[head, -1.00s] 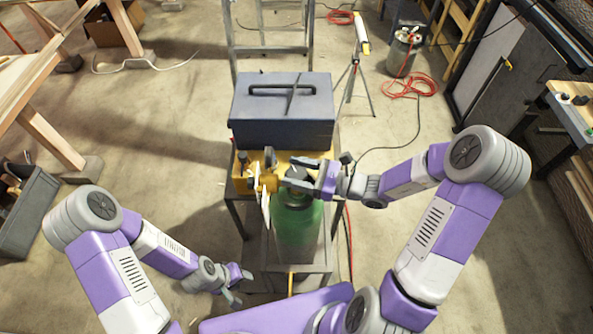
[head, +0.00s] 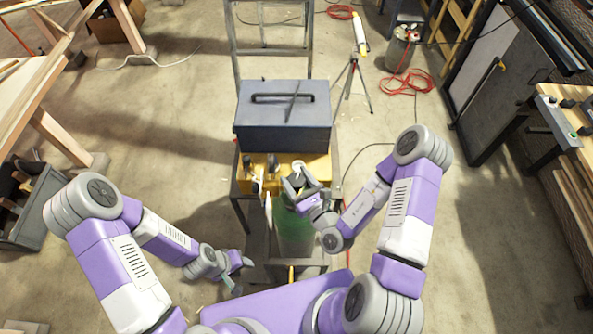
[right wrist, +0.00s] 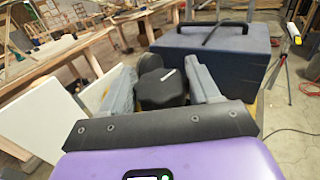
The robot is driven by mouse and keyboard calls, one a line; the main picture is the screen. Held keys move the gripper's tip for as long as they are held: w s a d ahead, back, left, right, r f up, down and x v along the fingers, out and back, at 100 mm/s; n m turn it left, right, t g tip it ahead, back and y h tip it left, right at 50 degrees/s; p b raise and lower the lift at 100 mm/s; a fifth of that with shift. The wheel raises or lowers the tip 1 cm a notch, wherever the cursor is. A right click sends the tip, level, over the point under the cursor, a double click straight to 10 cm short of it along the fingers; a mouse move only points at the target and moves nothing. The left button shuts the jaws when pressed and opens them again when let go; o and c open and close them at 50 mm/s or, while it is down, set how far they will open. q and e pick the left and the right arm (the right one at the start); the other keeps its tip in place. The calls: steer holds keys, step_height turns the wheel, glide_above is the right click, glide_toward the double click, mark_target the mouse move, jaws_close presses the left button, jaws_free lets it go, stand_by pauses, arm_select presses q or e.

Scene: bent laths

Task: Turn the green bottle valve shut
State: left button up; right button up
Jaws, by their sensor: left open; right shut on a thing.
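The green bottle (head: 293,232) stands upright on a grey stand in the middle of the head view. Its top is partly hidden by my right gripper (head: 301,182). In the right wrist view a black knob-like valve handle (right wrist: 162,90) with a white mark sits between the two grey fingers of my right gripper (right wrist: 165,85). The fingers are closed on it. My left gripper (head: 237,272) is open and empty, low at the left of the bottle and apart from it.
A dark blue toolbox (head: 284,115) stands on the yellow-topped stand (head: 318,164) just behind the bottle. A tripod (head: 352,85) and a red hose (head: 405,82) are behind at the right. Wooden benches stand at the left.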

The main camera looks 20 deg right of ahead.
steer(key=m+h, duration=0.2)
steer(key=h, duration=0.2)
steer(key=m+h, duration=0.3)
steer(key=h, duration=0.1)
steer(key=shift+m+h, duration=1)
steer(key=shift+h, duration=0.2)
steer(key=shift+r+m+g+h, duration=0.1)
steer(key=shift+m+g+h, duration=0.35)
steer(key=shift+h, duration=0.35)
steer(key=o, duration=0.9)
steer(key=shift+o, duration=0.2)
